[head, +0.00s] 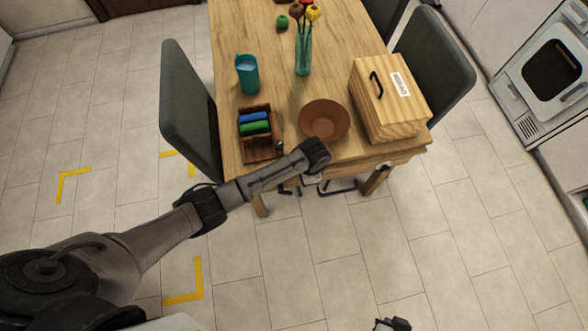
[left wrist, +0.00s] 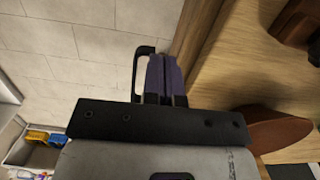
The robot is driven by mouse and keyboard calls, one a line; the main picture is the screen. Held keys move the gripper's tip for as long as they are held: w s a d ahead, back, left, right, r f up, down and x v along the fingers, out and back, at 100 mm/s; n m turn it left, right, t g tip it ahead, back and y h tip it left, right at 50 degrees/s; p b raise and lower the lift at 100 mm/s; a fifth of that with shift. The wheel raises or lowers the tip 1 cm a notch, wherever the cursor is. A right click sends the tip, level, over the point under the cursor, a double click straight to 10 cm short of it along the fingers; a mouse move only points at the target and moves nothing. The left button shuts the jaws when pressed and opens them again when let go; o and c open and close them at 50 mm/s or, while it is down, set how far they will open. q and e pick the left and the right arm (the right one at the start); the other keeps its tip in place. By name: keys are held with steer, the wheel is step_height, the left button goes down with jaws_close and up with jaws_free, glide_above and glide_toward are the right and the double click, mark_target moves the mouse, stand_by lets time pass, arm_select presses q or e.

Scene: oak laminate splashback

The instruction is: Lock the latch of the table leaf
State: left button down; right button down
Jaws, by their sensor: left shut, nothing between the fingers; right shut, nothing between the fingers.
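The wooden table (head: 285,60) stands in the upper middle of the head view, its near edge facing me. My left arm reaches to that edge, and its wrist hides most of the left gripper there. In the left wrist view the left gripper (left wrist: 165,62) is shut and empty, close beside the table's edge. A black bent bar (left wrist: 141,68), perhaps the latch, shows just left of the fingers; I cannot tell whether they touch. Black bars (head: 340,188) also show under the table edge in the head view. My right gripper (head: 391,325) is shut at the bottom edge, away from the table.
On the table are a wooden box with a black handle (head: 388,105), a brown bowl (head: 324,121), a teal cup (head: 247,75), a vase of flowers (head: 303,52) and a wooden tray with rolls (head: 255,110). Grey chairs (head: 190,105) flank it. Floor at right is clear.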

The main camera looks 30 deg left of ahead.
arm_select(q)
steer(key=s+d+f+n+t+h+b, duration=0.1)
steer(key=s+f+b, duration=0.3)
steer(key=f, duration=0.6)
steer(key=s+f+n+h+b, duration=0.2)
steer(key=s+f+b, duration=0.15)
steer(key=f, duration=0.55)
steer(key=w+a+f+n+t+h+b, duration=0.2)
steer(key=w+a+f+n+t+b, duration=0.2)
steer(key=f+n+t+b, duration=0.5)
steer(key=s+a+n+t+h+b, duration=0.5)
steer(key=s+a+t+h+b, duration=0.3)
steer(key=a+h+b, duration=0.3)
steer(key=h+b, duration=0.4)
steer(key=b, duration=0.5)
steer(key=shift+s+r+n+t, duration=0.15)
steer(key=shift+n+t, duration=0.15)
steer(key=shift+n, duration=0.1)
